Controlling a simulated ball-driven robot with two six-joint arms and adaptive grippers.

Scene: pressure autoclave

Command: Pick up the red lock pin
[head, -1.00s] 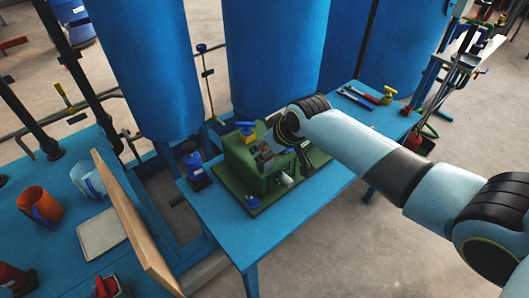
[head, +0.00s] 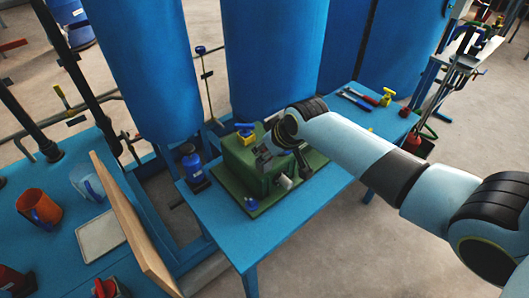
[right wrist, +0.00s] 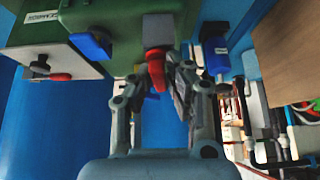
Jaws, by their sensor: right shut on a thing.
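The red lock pin (right wrist: 156,66) shows in the right wrist view as a small red piece with a pale end block above it, at the green machine. It lies between the two fingers of my right gripper (right wrist: 157,88), which is shut on it. In the head view my right gripper (head: 281,162) is at the front of the green machine (head: 239,160), and the pin is hidden there. I cannot tell whether the pin is clear of the machine. My left gripper is not in view.
The machine sits on a blue table (head: 220,218) with a blue bottle (head: 192,163) to its left. A yellow valve with a blue handle (head: 245,129) is behind it. Pliers (head: 357,97) lie at the far right. A wooden board (head: 135,222) stands at the left.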

